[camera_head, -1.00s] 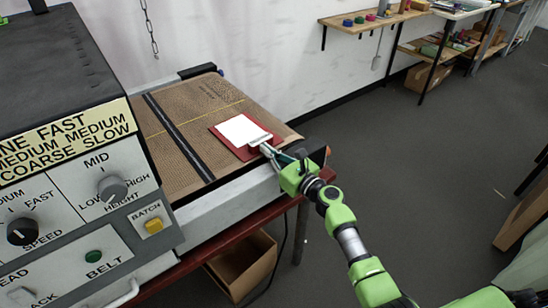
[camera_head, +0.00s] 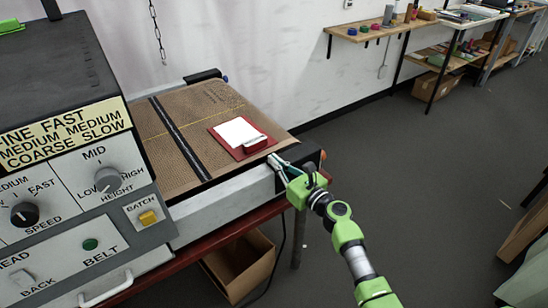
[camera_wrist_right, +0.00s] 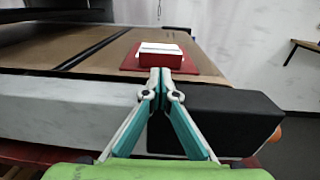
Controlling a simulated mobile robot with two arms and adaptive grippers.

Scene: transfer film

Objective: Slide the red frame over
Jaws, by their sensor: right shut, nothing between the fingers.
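The red frame (camera_head: 243,148) lies flat on the brown conveyor belt near its right end, with a white sheet (camera_head: 237,131) on it and a raised red block at its near edge. It also shows in the right wrist view (camera_wrist_right: 131,62), straight beyond the fingertips. My right gripper (camera_head: 274,159) is shut and empty at the belt's near right edge, a little apart from the frame. In the right wrist view its fingertips (camera_wrist_right: 160,72) meet, and they overlap the near edge of the frame in the picture. My left gripper is not in view.
The machine's control panel (camera_head: 80,190) with knobs and buttons stands at the left. A black end block (camera_head: 301,163) sits at the belt's right corner. A cardboard box (camera_head: 238,265) is below.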

